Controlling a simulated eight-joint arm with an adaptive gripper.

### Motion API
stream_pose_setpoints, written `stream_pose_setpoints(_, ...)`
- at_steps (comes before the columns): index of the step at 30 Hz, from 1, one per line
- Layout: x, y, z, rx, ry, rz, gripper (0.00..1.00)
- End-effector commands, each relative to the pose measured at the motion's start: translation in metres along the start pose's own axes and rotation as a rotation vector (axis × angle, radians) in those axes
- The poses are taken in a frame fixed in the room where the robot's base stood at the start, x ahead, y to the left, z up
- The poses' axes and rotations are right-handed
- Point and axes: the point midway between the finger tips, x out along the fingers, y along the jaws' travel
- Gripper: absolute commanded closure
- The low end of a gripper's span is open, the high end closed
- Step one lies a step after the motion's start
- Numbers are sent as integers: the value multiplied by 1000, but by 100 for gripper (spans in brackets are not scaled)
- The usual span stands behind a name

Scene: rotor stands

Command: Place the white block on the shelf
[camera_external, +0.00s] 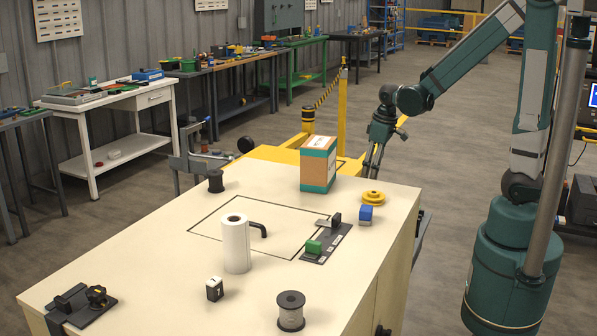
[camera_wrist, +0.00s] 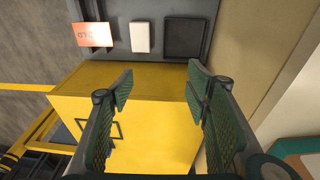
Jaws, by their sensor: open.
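A small white block (camera_wrist: 140,37) lies on a dark grey surface (camera_wrist: 120,52) at the top of the wrist view, between an orange block with lettering (camera_wrist: 92,34) and a dark square (camera_wrist: 185,38). I cannot tell whether that grey surface is the shelf. My gripper (camera_wrist: 160,88) is open and empty, its two green padded fingers apart over a yellow box-shaped body (camera_wrist: 155,115). The white block lies beyond the fingertips, apart from them. In the external view my gripper (camera_external: 371,165) points down past the table's far edge; the white block is not identifiable there.
The box stands close to my gripper.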

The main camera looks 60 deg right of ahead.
Motion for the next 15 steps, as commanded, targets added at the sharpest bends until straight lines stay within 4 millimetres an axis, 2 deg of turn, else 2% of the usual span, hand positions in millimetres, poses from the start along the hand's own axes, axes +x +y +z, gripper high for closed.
stream_pose_setpoints(3, -18, -12, 4, -1, 31, 4, 52)
stream_pose_setpoints(15, -71, -49, 18, 1, 137, 10, 52)
